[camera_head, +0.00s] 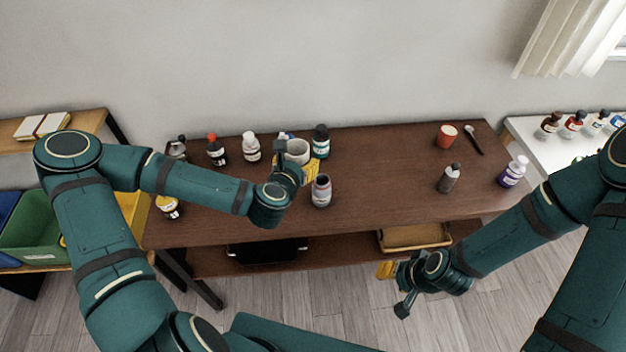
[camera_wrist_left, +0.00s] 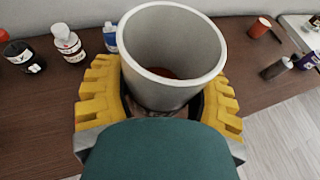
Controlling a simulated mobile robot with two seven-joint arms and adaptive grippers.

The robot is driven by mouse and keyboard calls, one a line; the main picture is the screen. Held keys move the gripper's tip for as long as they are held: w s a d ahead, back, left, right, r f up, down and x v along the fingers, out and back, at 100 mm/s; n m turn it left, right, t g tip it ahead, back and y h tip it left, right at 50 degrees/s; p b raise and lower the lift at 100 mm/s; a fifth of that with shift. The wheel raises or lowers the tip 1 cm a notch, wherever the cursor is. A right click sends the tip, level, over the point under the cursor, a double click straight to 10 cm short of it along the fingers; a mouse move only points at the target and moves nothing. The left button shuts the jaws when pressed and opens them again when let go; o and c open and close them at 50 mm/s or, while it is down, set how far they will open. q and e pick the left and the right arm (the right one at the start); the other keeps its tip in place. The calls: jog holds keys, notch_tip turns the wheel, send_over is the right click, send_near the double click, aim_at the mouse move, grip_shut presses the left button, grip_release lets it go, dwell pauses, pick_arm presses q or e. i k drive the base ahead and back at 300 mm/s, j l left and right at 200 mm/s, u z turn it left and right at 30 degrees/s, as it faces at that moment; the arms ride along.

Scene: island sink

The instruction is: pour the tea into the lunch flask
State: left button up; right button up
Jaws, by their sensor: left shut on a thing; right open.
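A pale grey cup (camera_head: 298,150) is held upright by my left gripper (camera_head: 298,168) above the brown table. In the left wrist view the cup (camera_wrist_left: 170,45) stands between the yellow fingers of the left gripper (camera_wrist_left: 158,105), with reddish-brown liquid visible inside. A small grey, open-topped container (camera_head: 321,192), which looks like the lunch flask, stands upright on the table just in front and to the right of the cup, apart from it. My right gripper (camera_head: 392,287) is open and empty in front of the table, below its top.
A red cup (camera_head: 446,136), a grey bottle (camera_head: 449,178) and a purple bottle (camera_head: 513,172) stand at right. The table (camera_head: 385,170) is clear between.

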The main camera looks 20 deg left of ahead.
aim_at(322, 191)
jog(key=j, duration=0.5)
jog(key=k+j+z, duration=0.15)
jog(key=j, duration=0.4)
jog(key=i+j, duration=0.2)
jog(key=j, duration=0.25)
